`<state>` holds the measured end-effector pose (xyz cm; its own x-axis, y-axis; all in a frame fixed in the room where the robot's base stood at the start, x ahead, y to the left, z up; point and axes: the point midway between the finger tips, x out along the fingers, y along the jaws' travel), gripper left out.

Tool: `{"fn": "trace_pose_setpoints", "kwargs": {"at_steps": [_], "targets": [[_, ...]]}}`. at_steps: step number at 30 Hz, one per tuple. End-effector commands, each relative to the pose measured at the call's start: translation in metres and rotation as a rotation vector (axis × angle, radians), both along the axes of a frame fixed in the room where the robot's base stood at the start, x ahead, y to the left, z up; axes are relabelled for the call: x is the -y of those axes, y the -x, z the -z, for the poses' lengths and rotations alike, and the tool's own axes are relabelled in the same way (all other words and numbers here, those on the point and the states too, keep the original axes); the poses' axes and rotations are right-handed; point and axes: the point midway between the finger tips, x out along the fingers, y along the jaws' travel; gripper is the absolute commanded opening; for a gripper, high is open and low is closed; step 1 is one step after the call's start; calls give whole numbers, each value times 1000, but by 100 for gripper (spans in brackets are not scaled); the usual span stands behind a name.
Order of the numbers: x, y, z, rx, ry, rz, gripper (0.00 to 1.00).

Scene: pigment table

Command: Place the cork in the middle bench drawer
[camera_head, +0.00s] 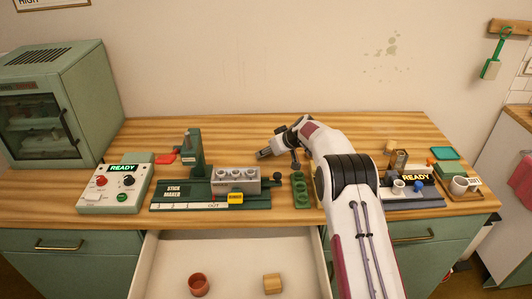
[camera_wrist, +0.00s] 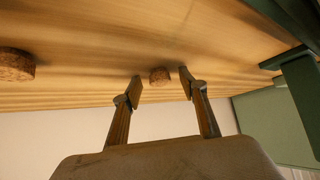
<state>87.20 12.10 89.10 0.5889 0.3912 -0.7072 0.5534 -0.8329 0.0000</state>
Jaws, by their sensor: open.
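My gripper (camera_head: 264,153) reaches over the back of the wooden bench, pointing left in the head view. In the wrist view its two fingers (camera_wrist: 161,82) are apart, with nothing held between them. A small brown cork-like piece (camera_wrist: 159,76) appears in the gap between the fingertips, on the wood; whether it lies within reach of the fingers I cannot tell. A larger cork-like disc (camera_wrist: 16,64) sits at the left edge of the wrist view. I cannot make out either piece in the head view. The middle bench drawer (camera_head: 180,255) is pulled open.
The drawer holds a terracotta cup (camera_head: 199,285) and a wooden block (camera_head: 272,283). The stick maker (camera_head: 195,190), a green holed block (camera_head: 300,190) and a control box (camera_head: 116,190) stand along the bench. Bare wood lies at the back.

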Motion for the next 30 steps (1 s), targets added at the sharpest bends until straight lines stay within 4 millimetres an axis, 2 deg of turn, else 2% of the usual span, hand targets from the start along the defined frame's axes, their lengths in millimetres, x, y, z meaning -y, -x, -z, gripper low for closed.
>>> {"fn": "trace_pose_setpoints", "kwargs": {"at_steps": [5, 11, 23, 30], "targets": [[0, 0, 0, 0, 0, 0, 42], [0, 0, 0, 0, 0, 0, 17], [0, 0, -1, 0, 0, 0, 15], [0, -1, -12, 3, 1, -1, 15]]}}
